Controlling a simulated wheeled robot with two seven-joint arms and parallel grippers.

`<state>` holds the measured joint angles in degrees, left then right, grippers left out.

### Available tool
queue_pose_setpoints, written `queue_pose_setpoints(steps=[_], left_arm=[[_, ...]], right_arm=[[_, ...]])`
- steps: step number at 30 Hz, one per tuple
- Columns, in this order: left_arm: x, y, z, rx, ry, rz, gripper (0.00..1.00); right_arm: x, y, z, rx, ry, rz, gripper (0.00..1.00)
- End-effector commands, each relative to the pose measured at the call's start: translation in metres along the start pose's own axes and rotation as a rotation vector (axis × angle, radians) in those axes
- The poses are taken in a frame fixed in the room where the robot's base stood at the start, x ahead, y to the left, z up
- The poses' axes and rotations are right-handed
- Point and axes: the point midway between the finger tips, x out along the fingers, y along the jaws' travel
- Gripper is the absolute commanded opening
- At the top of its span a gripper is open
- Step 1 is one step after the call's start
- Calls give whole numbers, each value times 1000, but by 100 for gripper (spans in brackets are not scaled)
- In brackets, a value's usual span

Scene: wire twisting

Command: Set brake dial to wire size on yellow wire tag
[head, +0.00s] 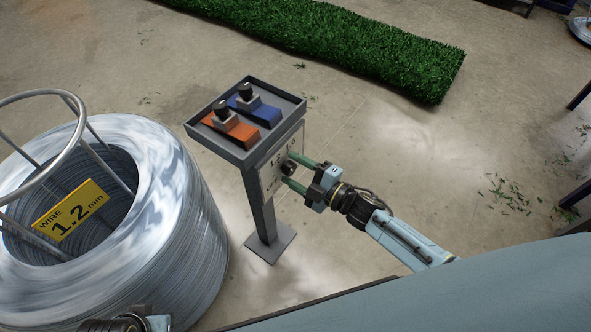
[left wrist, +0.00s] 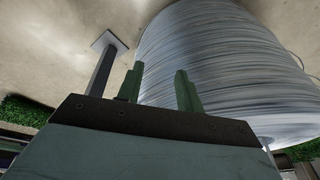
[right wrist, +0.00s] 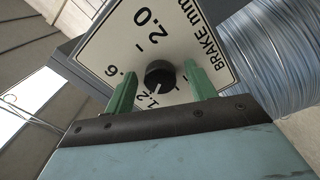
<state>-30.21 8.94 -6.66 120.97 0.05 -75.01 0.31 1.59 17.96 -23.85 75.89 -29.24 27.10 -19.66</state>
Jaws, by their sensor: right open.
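The yellow wire tag (head: 70,212) on the coil reads WIRE 1.2 mm. The black brake dial (right wrist: 160,75) sits on a white plate (right wrist: 190,45) marked BRAKE mm with 1.2, 1.6 and 2.0. In the right wrist view its white pointer mark appears to face the 1.2. The dial also shows in the head view (head: 288,168). My right gripper (head: 298,171) is open, with its green fingers on either side of the dial; contact cannot be told. My left gripper (left wrist: 160,85) is open and empty, below the coil and stand in its own wrist view.
The large wire coil (head: 185,215) with its metal frame (head: 35,97) fills the left. The control stand (head: 262,208) carries a tray (head: 193,128) with an orange pedal (head: 230,129) and a blue pedal (head: 262,112). Green turf (head: 330,40) lies behind. Floor to the right is mostly clear.

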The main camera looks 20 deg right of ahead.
Motion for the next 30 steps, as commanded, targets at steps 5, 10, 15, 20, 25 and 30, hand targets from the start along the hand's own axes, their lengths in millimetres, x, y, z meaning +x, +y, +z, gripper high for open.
queue_pose_setpoints(steps=[5, 10, 15, 20, 25, 30], left_arm=[[-2, 0, -2, 0, 5, 0, 36], [19, -8, 10, 4, -21, -12, 36], [37, -14, 19, 7, -33, -22, 36], [49, -20, 27, 9, -41, -30, 36], [56, -23, 32, 11, -46, -34, 36], [58, -24, 33, 11, -46, -36, 36]], right_arm=[[-8, 0, 0, 0, 0, -1, 56], [-38, 0, 0, 1, -2, -3, 56], [-78, 0, -1, 1, -2, -4, 56], [-109, 1, 0, 0, -2, -3, 56], [-129, 0, 0, 1, -1, -1, 56], [-134, 1, 0, 0, 0, 1, 56]])
